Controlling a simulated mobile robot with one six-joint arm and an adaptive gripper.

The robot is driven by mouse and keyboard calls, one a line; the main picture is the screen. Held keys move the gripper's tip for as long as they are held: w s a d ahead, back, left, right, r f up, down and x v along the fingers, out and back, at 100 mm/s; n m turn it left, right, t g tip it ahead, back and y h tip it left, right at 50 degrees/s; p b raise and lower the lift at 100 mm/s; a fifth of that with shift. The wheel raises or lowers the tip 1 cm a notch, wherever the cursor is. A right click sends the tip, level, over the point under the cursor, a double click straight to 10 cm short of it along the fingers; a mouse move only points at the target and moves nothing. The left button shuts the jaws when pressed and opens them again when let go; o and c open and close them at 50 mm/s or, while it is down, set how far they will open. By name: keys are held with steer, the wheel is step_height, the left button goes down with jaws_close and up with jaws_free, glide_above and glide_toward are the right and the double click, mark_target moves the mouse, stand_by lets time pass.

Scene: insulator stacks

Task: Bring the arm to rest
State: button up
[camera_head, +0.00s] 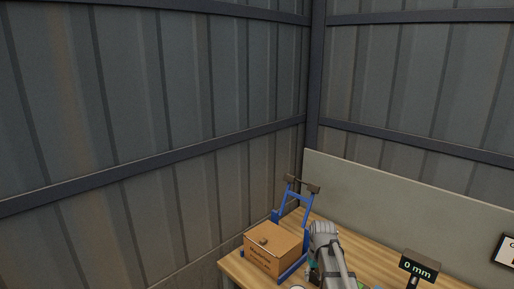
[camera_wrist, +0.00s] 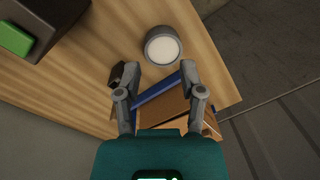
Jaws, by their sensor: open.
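My gripper (camera_wrist: 159,78) is open in the wrist view, its two grey fingers spread apart with nothing held between them. Beyond and below the fingers are a blue frame and a brown cardboard box at the table's corner. In the head view my grey arm (camera_head: 326,255) shows at the bottom, just right of the cardboard box. The fingers cannot be made out in that view.
The wooden table (camera_head: 233,266) bears the cardboard box (camera_head: 273,250), the blue frame (camera_head: 293,199) and a display reading "0 mm" (camera_head: 419,268). A round grey object with a white top (camera_wrist: 163,48) stands near the gripper. Metal walls (camera_head: 150,110) rise behind.

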steer(key=s+a+m+t, duration=0.1)
steer(key=s+a+m, duration=0.1)
steer(key=s, duration=0.9)
step_height(320, 180, down, 8)
steer(key=s+b, duration=0.2)
steer(key=b, duration=0.5)
steer(key=shift+s+r+g+h, duration=0.25)
steer(key=shift+s+g+h, duration=0.05)
steer(key=shift+s, duration=0.1)
steer(key=shift+a, duration=0.1)
stand_by(2.7)
